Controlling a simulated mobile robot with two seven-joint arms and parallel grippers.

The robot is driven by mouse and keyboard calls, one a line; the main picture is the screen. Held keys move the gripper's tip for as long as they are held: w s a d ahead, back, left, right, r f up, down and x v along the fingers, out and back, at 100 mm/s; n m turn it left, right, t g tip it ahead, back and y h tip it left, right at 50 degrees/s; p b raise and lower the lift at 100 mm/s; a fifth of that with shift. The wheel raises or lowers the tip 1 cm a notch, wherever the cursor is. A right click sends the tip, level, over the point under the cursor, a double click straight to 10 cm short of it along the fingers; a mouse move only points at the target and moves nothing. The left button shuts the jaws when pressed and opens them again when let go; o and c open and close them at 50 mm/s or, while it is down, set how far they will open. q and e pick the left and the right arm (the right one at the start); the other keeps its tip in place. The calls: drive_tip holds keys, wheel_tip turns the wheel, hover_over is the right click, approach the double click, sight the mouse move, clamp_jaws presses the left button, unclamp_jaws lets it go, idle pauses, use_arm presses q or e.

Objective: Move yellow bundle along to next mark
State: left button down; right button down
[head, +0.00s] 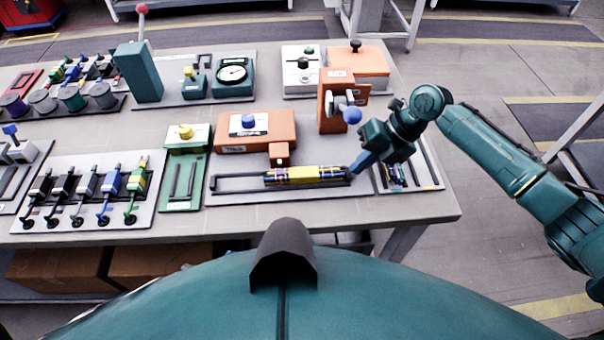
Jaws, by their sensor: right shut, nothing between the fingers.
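The yellow bundle (305,174) lies lengthwise on a long grey tray (236,188) near the front of the table. Dark and coloured bands show near its ends. An orange unit (228,144) with a blue knob stands right behind it. My right gripper (358,168) is shut and empty, with its blue fingers pointing down at the right end of the bundle. The fingertips are close to that end; I cannot tell whether they touch it. Any marks along the tray are too small to make out. My left gripper is not in view.
An upright orange press (333,100) with a blue ball handle stands behind my right gripper. A small tray (425,178) with coloured pieces lies to the right. A bare table strip runs along the front.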

drive_tip(key=shift+s+a, duration=0.1)
drive_tip(key=shift+a, duration=0.8)
drive_tip(key=shift+d+f, duration=0.1)
drive_tip(key=shift+d+b, duration=0.3)
wheel_tip(320, 180, up, 7)
drive_tip(key=p, duration=0.4)
drive_tip(key=shift+d, duration=0.2)
idle(0.4)
